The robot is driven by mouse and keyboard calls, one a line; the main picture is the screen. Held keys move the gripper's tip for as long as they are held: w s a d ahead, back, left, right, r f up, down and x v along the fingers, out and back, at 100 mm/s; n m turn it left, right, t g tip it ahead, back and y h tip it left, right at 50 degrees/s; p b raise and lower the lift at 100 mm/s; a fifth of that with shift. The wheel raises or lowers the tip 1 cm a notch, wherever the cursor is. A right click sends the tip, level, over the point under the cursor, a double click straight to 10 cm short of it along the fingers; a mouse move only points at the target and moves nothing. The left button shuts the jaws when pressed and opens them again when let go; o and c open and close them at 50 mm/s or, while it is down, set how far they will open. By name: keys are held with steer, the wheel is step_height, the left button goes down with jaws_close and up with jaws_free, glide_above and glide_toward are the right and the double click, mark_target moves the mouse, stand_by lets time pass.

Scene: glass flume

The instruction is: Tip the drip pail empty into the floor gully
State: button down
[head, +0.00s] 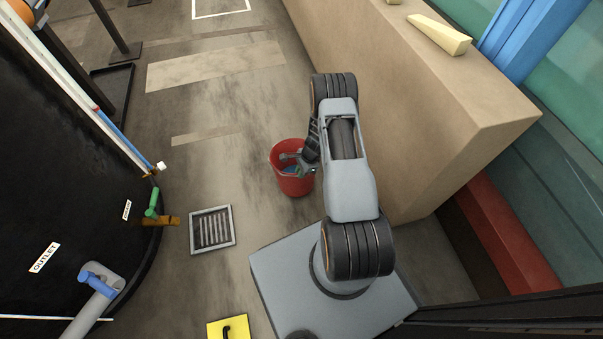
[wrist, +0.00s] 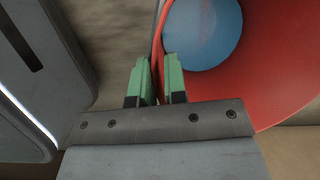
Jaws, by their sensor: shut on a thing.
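The drip pail is a red bucket (head: 295,183) near the middle of the head view. Blue water (wrist: 205,35) shows inside it in the wrist view, where the pail's red wall (wrist: 265,75) fills the right side. My gripper (head: 304,166) is at the pail's rim. In the wrist view its two green fingertips (wrist: 160,75) close on the rim, one on each side of the wall. The pail looks about upright; whether its base touches the floor I cannot tell. The floor gully (head: 212,230) is a square metal grate in the floor, left of and nearer than the pail.
A black tank (head: 60,190) with an outlet pipe (head: 95,300) and a brown spout (head: 165,221) stands at the left. A beige wall block (head: 400,100) runs along the right. A yellow plate (head: 228,327) lies at the front. Floor between pail and grate is clear.

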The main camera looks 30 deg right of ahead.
step_height(320, 180, up, 5)
steer(key=p, duration=0.2)
steer(key=shift+w+r+p, duration=0.1)
steer(key=shift+r+p, duration=0.05)
steer(key=shift+p, duration=0.2)
steer(key=c, duration=1.7)
jaws_free()
jaws_close()
